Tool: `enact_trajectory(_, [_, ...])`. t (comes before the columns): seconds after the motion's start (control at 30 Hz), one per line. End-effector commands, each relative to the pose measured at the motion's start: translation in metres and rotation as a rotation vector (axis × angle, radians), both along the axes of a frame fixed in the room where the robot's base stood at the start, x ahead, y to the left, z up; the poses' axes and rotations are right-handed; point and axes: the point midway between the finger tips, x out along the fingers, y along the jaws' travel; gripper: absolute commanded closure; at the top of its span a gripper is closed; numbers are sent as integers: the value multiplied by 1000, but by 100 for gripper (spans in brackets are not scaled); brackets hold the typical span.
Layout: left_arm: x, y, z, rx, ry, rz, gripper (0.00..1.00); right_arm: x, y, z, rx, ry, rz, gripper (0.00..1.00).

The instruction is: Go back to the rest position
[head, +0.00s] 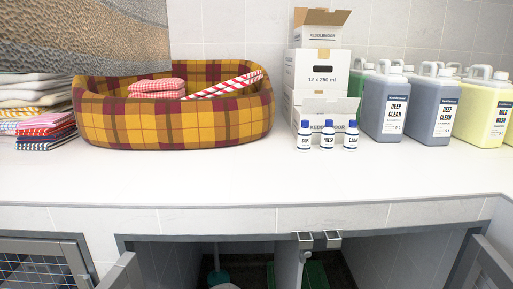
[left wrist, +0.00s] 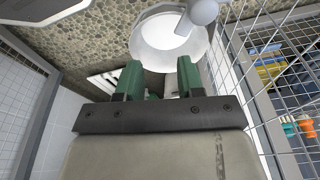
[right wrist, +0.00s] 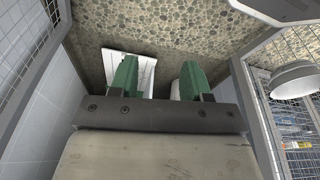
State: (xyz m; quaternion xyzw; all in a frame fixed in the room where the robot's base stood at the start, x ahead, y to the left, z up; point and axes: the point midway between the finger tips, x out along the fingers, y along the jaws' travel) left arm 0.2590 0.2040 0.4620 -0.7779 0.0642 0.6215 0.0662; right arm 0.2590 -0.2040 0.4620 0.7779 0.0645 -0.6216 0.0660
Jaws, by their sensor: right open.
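My left gripper (left wrist: 160,78) shows in the left wrist view with its two green fingers apart and nothing seen between them. My right gripper (right wrist: 158,78) shows in the right wrist view, also with its green fingers apart and empty. Both hang low, over a pebbled floor (right wrist: 180,25), with wire mesh panels at the sides. Neither gripper shows in the head view.
The white counter (head: 200,185) has a clear front. At its back stand a plaid pet bed (head: 170,122) with towels, folded towel stacks (head: 40,128), small bottles (head: 328,137), white boxes (head: 316,70) and large jugs (head: 385,105). Open kennel bays (head: 240,265) lie below.

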Motion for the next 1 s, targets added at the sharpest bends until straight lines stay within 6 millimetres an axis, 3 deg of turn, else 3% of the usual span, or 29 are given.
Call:
enact_trajectory(0.3, [-80, 12, -50, 10, 81, -16, 62, -80, -12, -50, -11, 81, 16, 52])
enact_trajectory(0.5, [-143, 24, -60, 16, 115, -24, 62, -143, -24, -60, -16, 116, 24, 52])
enact_trajectory(0.6, [-164, 28, -62, 17, 125, -27, 62, -163, -29, -62, -18, 123, 27, 52])
enact_trajectory(0.73, [-176, 31, -63, 19, 128, -29, 62, -176, -31, -63, -19, 128, 29, 52])
enact_trajectory(1.0, [-176, 31, -64, 19, 128, -29, 62, -176, -31, -64, -19, 128, 29, 52])
